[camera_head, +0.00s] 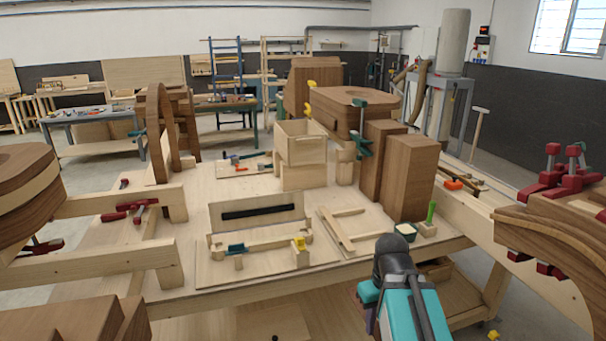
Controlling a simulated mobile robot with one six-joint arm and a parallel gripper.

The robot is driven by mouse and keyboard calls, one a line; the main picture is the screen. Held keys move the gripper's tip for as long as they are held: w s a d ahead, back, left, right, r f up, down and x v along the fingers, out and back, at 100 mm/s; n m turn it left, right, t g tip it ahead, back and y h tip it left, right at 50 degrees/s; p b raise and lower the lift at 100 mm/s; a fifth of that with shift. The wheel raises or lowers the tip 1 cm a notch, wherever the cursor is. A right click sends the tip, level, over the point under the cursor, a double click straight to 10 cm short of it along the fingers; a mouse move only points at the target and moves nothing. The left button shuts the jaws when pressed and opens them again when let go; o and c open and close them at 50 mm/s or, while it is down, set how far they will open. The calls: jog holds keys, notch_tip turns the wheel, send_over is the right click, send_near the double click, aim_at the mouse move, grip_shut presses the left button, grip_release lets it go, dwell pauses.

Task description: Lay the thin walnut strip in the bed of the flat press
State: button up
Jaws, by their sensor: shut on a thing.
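A pale wooden fixture on the bench looks like the flat press (217,244). Its back panel stands up and carries a long dark bar. In front of the panel runs a low pale rail with a teal piece near its left end and a yellow piece at its right end. I cannot make out a thin walnut strip anywhere. My teal and black arm rises from the bottom edge, right of the fixture and nearer to me. My gripper does not show.
Pale boxes (302,145) and tall walnut blocks (411,178) stand behind. A green-handled tool (431,212) stands at the right. Large curved chair parts (548,238) flank the bench (185,312). Its front left is bare.

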jog(key=shift+s, duration=0.4)
jog(key=shift+s+d+f, duration=0.2)
jog(key=shift+w+a+f+b, duration=0.15)
jog(key=shift+w+f+b, duration=0.1)
jog(key=shift+f+b, duration=0.25)
jog(key=shift+a+f+b, duration=0.2)
jog(key=shift+f+b, duration=0.15)
jog(key=shift+b, duration=0.5)
jog(key=shift+w+a+f+b, duration=0.15)
jog(key=shift+w+f+b, duration=0.7)
jog(key=shift+b, duration=0.35)
jog(key=w+f+n+b, duration=0.2)
jog(key=w+b, duration=0.5)
jog(key=w, duration=0.1)
jog(key=shift+w+a+f, duration=0.25)
jog(key=shift+a+f, duration=0.05)
